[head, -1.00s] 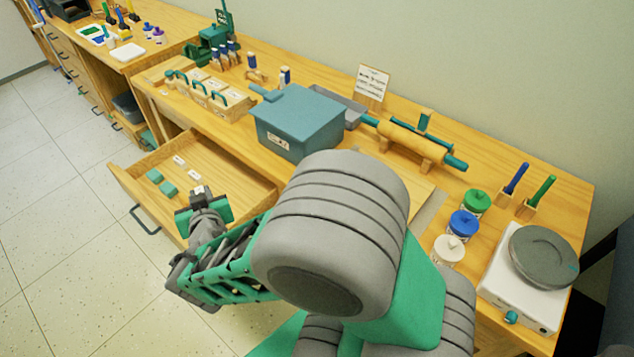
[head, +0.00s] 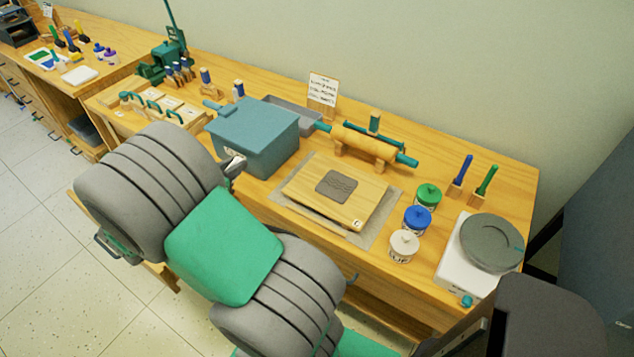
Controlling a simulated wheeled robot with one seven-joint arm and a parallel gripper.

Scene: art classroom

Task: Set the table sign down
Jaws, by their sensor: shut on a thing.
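My gripper (head: 237,168) shows only in part behind my own arm, beside the near-left side of the blue-grey lidded box. It is shut on a small whitish piece, seemingly the table sign (head: 232,162), held above the bench's front area. My arm hides most of the gripper and the underside of the piece, so I cannot tell how far above the surface it is.
The blue-grey box (head: 258,136) stands close to the gripper. Right of it lies a wooden board (head: 296,188) with a dark clay slab (head: 337,186). My arm covers most of the open drawer.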

